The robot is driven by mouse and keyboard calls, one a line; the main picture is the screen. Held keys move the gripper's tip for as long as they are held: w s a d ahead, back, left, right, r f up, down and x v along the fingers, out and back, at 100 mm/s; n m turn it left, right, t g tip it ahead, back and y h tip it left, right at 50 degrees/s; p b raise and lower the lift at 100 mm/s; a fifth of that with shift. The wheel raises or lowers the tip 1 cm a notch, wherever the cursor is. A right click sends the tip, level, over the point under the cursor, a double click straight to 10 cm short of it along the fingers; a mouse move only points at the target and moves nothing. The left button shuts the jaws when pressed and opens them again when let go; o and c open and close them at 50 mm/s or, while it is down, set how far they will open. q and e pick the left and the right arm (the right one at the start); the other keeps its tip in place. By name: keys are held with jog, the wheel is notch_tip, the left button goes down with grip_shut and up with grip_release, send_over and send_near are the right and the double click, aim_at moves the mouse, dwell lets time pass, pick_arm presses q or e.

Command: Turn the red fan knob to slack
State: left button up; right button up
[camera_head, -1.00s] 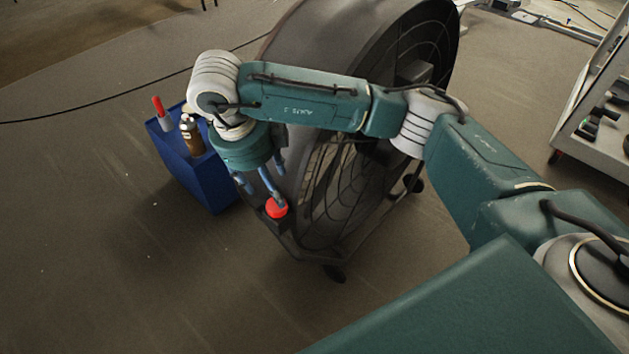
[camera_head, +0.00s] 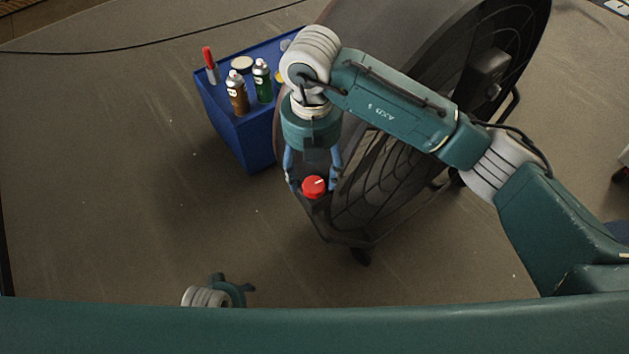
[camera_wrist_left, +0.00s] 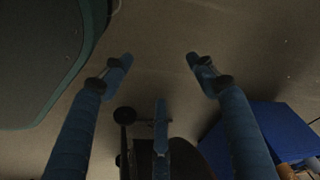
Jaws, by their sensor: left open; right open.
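The red fan knob (camera_head: 313,187) sits on a dark box at the near lower edge of the large black drum fan (camera_head: 385,185). A short pale mark on its face points to the right. My right gripper (camera_head: 313,183) is open above the knob, one finger on each side of it in the picture. Whether a finger touches it I cannot tell. My left gripper (camera_head: 236,287) shows only in part at the bottom of the head view. In the left wrist view its fingers (camera_wrist_left: 159,63) are spread, with only floor between the tips.
A blue box (camera_head: 249,143) with spray bottles (camera_head: 262,80), a jar and a red-handled tool stands left of the fan. It also shows in the left wrist view (camera_wrist_left: 285,135). A black cable (camera_head: 150,43) lies on the floor behind.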

aim_at(313, 185)
pick_arm(q)
jog(key=shift+w+r, duration=0.2)
jog(key=shift+r, duration=0.3)
jog(key=shift+w+r, duration=0.15)
jog(key=shift+r, duration=0.35)
pick_arm(e)
jog(key=shift+f, duration=2.3)
jog(key=shift+c, duration=0.3)
